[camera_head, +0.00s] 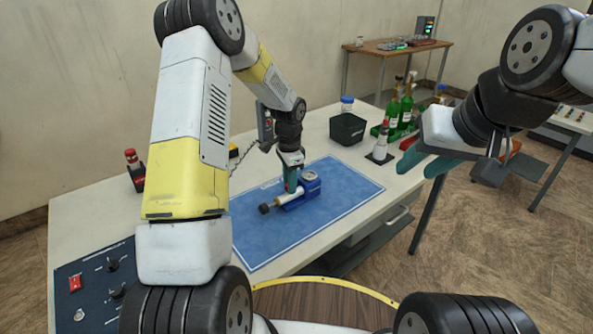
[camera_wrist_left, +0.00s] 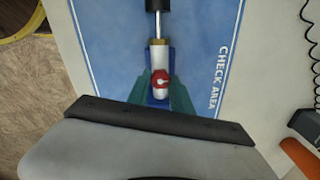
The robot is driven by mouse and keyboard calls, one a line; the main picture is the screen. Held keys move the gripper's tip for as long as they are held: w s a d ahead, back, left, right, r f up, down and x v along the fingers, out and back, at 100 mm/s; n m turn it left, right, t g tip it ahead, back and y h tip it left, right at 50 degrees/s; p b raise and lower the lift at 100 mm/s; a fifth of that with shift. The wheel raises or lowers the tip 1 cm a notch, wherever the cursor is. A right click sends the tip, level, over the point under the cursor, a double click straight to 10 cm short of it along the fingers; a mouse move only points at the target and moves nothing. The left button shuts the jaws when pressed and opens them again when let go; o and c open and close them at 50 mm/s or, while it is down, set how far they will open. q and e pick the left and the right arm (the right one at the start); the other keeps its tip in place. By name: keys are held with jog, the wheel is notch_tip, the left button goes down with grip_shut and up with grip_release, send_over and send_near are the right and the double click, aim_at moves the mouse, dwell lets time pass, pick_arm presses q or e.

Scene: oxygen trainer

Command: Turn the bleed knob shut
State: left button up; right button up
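A blue cradle (camera_head: 298,194) on the mat holds a white cylinder with a black end piece (camera_head: 265,208) and a round gauge (camera_head: 309,176). In the left wrist view, a small red knob (camera_wrist_left: 160,79) with a white mark sits on top of the white cylinder (camera_wrist_left: 159,58). I take this red knob to be the bleed knob. My left gripper (camera_head: 291,188) points down over it. Its green fingers, also in the left wrist view (camera_wrist_left: 160,88), stand apart on either side of the knob; contact is unclear. My right gripper (camera_head: 424,166) hangs empty, fingers apart, right of the table.
The blue mat (camera_head: 262,237) lies on the white table (camera_head: 90,215). A dark control panel (camera_head: 95,280) is at the near left, a red-topped item (camera_head: 133,165) at the left. A black bin (camera_head: 347,128) and green bottles (camera_head: 400,110) stand at the back right.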

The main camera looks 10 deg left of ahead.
pick_arm(q)
jog(key=o, duration=0.4)
notch_tip(320, 180, up, 8)
jog(key=shift+f, duration=0.2)
jog(key=shift+r, duration=0.1)
